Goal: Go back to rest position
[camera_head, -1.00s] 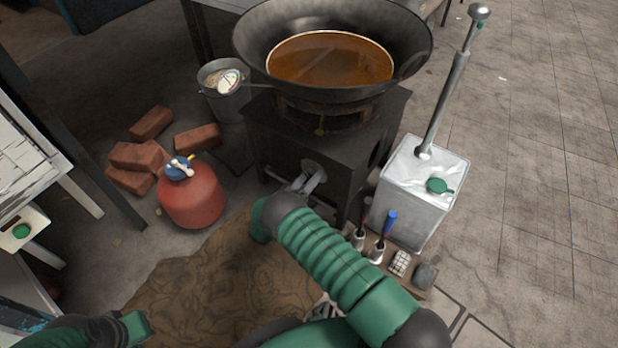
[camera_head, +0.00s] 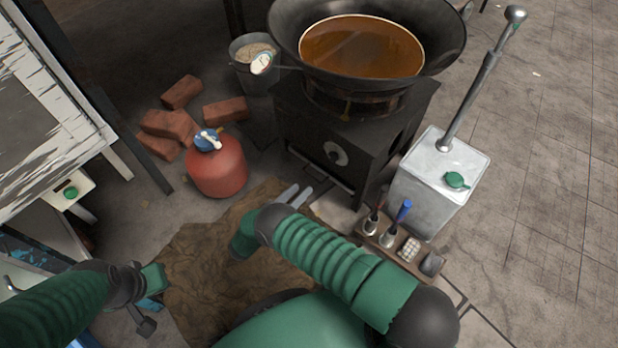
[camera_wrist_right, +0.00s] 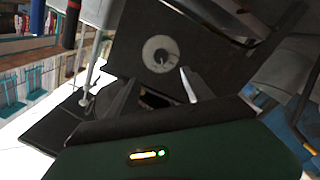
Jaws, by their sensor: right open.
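My right gripper (camera_head: 297,194) is open and empty in front of the black stove (camera_head: 322,112), apart from the round knob (camera_head: 336,153) on the stove's front. In the right wrist view its two fingers (camera_wrist_right: 160,88) are spread, with the knob (camera_wrist_right: 161,54) beyond them. A large wok (camera_head: 450,40) with amber liquid (camera_head: 362,47) sits on the stove.
A red gas bottle (camera_head: 217,170) and several bricks (camera_head: 172,124) stand left of the stove. A metal canister (camera_head: 432,190) with a pump and a small tool tray (camera_head: 376,244) are at right. A brown cloth (camera_head: 205,262) covers the ground in front. A white-topped table (camera_head: 75,95) is at left.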

